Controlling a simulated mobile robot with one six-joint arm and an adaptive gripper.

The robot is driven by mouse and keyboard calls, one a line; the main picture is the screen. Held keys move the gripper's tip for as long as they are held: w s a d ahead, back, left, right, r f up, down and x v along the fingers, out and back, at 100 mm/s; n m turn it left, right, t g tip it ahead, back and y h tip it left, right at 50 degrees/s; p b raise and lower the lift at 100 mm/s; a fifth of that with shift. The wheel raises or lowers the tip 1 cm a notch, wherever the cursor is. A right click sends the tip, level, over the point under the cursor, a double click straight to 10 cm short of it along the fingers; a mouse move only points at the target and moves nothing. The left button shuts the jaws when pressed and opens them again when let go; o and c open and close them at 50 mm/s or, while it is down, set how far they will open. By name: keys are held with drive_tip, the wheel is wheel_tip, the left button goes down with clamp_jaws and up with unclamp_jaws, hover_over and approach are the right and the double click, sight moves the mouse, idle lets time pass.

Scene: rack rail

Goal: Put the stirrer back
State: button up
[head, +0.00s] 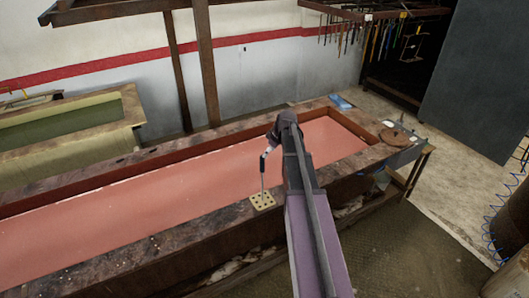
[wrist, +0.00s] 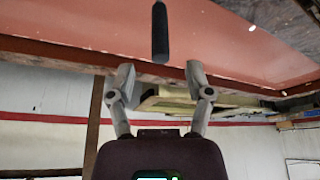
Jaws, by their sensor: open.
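The stirrer (head: 263,166) has a black handle and a thin pale rod. In the head view it stands upright, its rod reaching down to a small tan block with holes (head: 262,201) on the near rim of the long trough. Whether the rod sits in a hole is too small to tell. My gripper (head: 269,147) is close to the top of the handle. In the wrist view the black handle (wrist: 160,33) shows just beyond the open fingertips of my gripper (wrist: 159,75), roughly centred between them. The fingers are empty.
The long trough (head: 100,255) has a reddish surface inside and a worn rim. A round brown item (head: 396,136) and a blue item (head: 341,102) lie at its far right end. A rack (head: 385,14) with hanging tools is at the back. Another trough (head: 70,120) stands left.

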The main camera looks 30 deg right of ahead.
drive_tip(key=shift+p+v, duration=0.8)
drive_tip(key=shift+v, duration=0.4)
drive_tip(key=s+a+m+g+h, duration=0.1)
drive_tip(key=s+a+m+g, duration=0.1)
drive_tip(key=s+a, duration=0.9)
drive_tip(key=s+a+f+m+g+h, duration=0.1)
drive_tip(key=s+a+m+g, duration=0.1)
drive_tip(key=s+a, duration=0.9)
drive_tip(key=a+m, duration=0.1)
drive_tip(key=a, duration=0.3)
drive_tip(key=shift+a+f+m, duration=0.2)
drive_tip(key=shift+f+m, duration=0.05)
drive_tip(key=shift+m, duration=0.15)
drive_tip(key=shift+w, duration=0.1)
wheel_tip(320, 180, down, 23)
drive_tip(key=b, duration=2.2)
drive_tip(key=shift+b, duration=0.4)
